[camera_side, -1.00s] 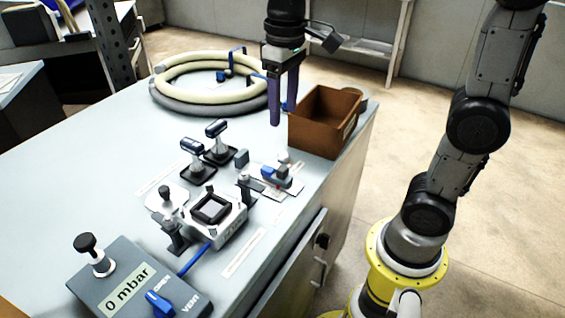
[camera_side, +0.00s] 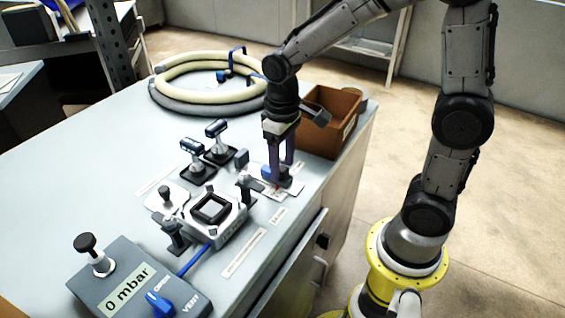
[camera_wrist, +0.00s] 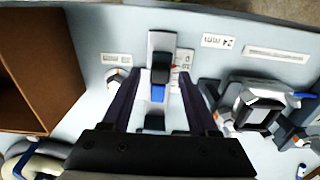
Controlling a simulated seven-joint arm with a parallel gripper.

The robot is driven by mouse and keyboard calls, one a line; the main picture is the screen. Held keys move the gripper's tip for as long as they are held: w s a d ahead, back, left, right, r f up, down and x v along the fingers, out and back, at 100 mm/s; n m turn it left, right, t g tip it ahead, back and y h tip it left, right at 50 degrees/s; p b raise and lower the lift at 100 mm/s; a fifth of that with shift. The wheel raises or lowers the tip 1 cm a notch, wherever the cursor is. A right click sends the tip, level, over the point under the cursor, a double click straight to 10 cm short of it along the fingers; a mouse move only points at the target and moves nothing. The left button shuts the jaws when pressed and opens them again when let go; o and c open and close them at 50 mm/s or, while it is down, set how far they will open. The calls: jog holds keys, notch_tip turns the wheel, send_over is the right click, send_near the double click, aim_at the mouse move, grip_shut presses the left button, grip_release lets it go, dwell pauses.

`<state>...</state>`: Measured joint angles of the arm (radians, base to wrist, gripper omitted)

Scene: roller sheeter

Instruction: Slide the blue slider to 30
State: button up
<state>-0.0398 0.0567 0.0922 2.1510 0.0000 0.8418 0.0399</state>
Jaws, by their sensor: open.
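The blue slider (camera_side: 277,173) sits on a small light plate with a scale (camera_side: 292,188) near the table's right edge. In the wrist view the blue slider (camera_wrist: 158,93) lies on its narrow track, with a dark block on it and a red pointer mark beside it. The scale's numbers are too small to read. My gripper (camera_side: 280,170) points down at the slider, its purple fingers low around it. In the wrist view the open fingers (camera_wrist: 157,100) stand on either side of the track. I cannot tell whether either finger touches the slider.
A brown open box (camera_side: 328,118) stands close behind my gripper. A clamped square fixture (camera_side: 211,210) and two black-handled posts (camera_side: 206,153) stand to the left. A grey box reading 0 mbar (camera_side: 125,285) is at the front. A coiled hose (camera_side: 205,82) lies at the back.

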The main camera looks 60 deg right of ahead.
jog(key=shift+f, duration=0.3)
grip_shut()
jog(key=shift+r, duration=0.1)
dwell(1.2)
